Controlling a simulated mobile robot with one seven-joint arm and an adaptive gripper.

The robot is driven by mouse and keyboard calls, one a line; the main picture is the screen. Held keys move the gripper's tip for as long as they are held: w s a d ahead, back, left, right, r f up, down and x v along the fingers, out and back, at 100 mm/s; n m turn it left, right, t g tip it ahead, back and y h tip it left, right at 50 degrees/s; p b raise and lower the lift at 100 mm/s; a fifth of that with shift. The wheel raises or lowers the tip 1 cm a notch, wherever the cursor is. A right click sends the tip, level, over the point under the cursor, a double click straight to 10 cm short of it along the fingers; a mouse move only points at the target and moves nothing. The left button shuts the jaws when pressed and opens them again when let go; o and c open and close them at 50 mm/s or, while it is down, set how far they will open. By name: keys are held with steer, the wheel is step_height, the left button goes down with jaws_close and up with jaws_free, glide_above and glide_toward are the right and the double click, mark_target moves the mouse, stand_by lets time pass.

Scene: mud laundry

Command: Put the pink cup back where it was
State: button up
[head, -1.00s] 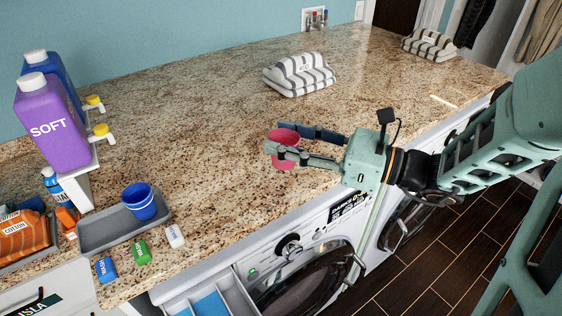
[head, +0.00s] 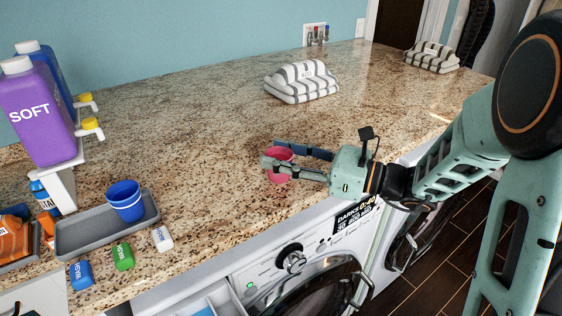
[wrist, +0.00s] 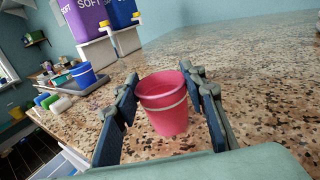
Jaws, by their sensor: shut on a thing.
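The pink cup (head: 278,178) is upright between the two fingers of my gripper (head: 276,154), over the speckled counter near its front edge. It also shows in the wrist view (wrist: 166,108), with a pale band around it and a finger on each side. My gripper is shut on it. The fingers hide part of the cup in the head view. I cannot tell whether its base touches the counter. A grey tray (head: 88,240) at the left holds a blue cup (head: 125,201).
A purple SOFT bottle (head: 40,115) and a blue bottle stand on a white stand behind the tray. Small blue, green and white packs lie before it. A folded striped towel (head: 302,82) lies farther back. The counter between cup and tray is clear. Washers are below.

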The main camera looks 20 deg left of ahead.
steer(key=shift+f, duration=0.15)
steer(key=o, duration=0.9)
steer(key=shift+o, duration=0.2)
steer(key=shift+r, duration=0.2)
steer(key=shift+d+r, duration=0.1)
steer(key=shift+d, duration=0.05)
steer(key=s+d+b, duration=0.1)
steer(key=d, duration=1)
steer(key=shift+s+d, duration=0.3)
steer(key=shift+s, duration=0.1)
